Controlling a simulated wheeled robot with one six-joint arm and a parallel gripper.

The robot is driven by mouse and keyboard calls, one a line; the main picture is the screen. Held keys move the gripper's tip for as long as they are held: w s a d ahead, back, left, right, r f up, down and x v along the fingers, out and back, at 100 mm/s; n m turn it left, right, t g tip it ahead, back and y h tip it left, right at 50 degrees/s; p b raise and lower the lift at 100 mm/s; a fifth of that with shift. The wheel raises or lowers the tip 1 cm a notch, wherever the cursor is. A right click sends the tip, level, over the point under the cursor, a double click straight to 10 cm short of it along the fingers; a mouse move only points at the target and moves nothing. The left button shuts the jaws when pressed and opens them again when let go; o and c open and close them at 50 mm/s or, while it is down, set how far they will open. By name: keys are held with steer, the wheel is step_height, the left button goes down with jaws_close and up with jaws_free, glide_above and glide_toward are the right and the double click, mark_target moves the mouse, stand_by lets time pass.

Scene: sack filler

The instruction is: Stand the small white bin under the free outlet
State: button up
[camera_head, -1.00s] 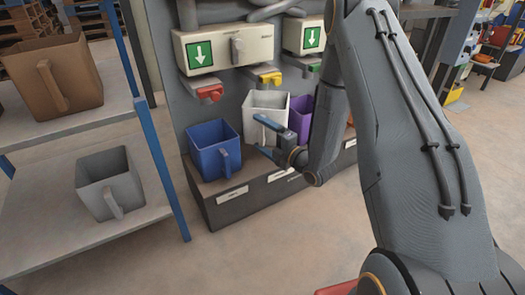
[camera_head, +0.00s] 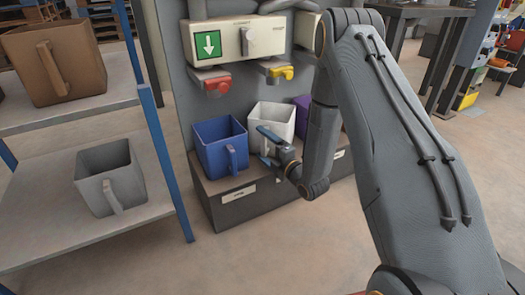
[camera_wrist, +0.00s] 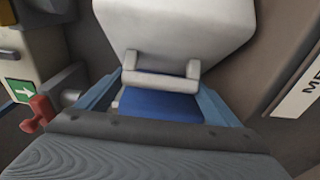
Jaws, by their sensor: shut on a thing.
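The white bin (camera_head: 272,118) is in the head view between the blue bin (camera_head: 221,145) and the purple bin (camera_head: 302,112), below the yellow outlet (camera_head: 283,73). It looks upright. I cannot tell whether its base touches the ledge (camera_head: 222,210). My gripper (camera_head: 268,147) is at the front of the white bin, shut on its handle. In the wrist view, the white bin (camera_wrist: 180,25) fills the top, with its handle (camera_wrist: 160,79) between my blue fingers (camera_wrist: 160,95). The blue bin stands on the ledge below the red outlet (camera_head: 217,86).
A shelf rack (camera_head: 80,235) at left holds a brown bin (camera_head: 60,65) and a grey bin (camera_head: 108,175). The panel (camera_head: 238,42) with a green arrow sign is above the outlets. The blue bin is close on the left of the white bin. Floor is clear in front.

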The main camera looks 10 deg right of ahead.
steer(key=shift+f, duration=0.45)
steer(key=o, duration=1.3)
steer(key=shift+c, duration=0.2)
